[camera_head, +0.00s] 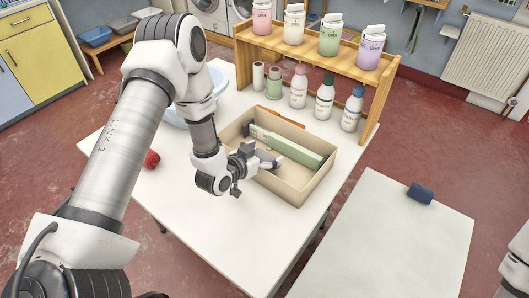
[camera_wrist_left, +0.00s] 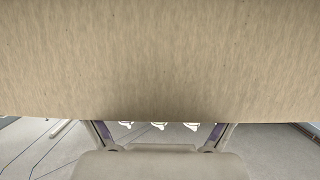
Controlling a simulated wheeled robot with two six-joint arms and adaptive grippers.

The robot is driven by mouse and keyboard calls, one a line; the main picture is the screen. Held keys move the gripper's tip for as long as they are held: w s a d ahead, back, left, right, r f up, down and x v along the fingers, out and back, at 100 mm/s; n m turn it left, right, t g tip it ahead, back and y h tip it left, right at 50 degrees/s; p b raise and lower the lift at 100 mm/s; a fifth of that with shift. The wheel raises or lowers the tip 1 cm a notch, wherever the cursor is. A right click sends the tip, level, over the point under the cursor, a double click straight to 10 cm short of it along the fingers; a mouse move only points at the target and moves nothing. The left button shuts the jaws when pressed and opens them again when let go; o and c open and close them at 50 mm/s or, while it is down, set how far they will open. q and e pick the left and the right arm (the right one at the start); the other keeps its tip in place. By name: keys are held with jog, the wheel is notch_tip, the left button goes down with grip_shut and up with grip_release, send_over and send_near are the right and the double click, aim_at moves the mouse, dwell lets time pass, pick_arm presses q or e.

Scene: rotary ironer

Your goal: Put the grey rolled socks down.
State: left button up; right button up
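My left gripper (camera_head: 258,166) is low at the near left wall of an open beige box (camera_head: 314,187) on the white table. A small pale grey rounded shape (camera_head: 268,158) shows at its fingertips, inside the box. It may be the grey rolled socks, but it is partly covered and I cannot tell if it is gripped. In the left wrist view the two fingers (camera_wrist_left: 163,132) stand apart, and a close beige surface (camera_wrist_left: 160,60) hides their tips. My right gripper is out of view.
The box also holds a long green carton (camera_head: 288,147). Several bottles and a wooden shelf (camera_head: 310,60) stand behind it. A red roll (camera_head: 152,159) lies at the table's left. A second white table (camera_head: 395,245) carries a dark blue roll (camera_head: 420,193) and is otherwise mostly clear.

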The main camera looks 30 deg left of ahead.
pick_arm(q)
jog(key=shift+s+f, duration=0.1)
jog(key=shift+f, duration=0.1)
jog(key=shift+r+p, duration=0.55)
jog(key=shift+r, duration=0.05)
jog(key=shift+s+a+r, duration=0.1)
jog(key=shift+s+a, duration=0.05)
jog(key=shift+s, duration=0.2)
jog(key=v, duration=1.1)
jog(key=shift+r, duration=0.2)
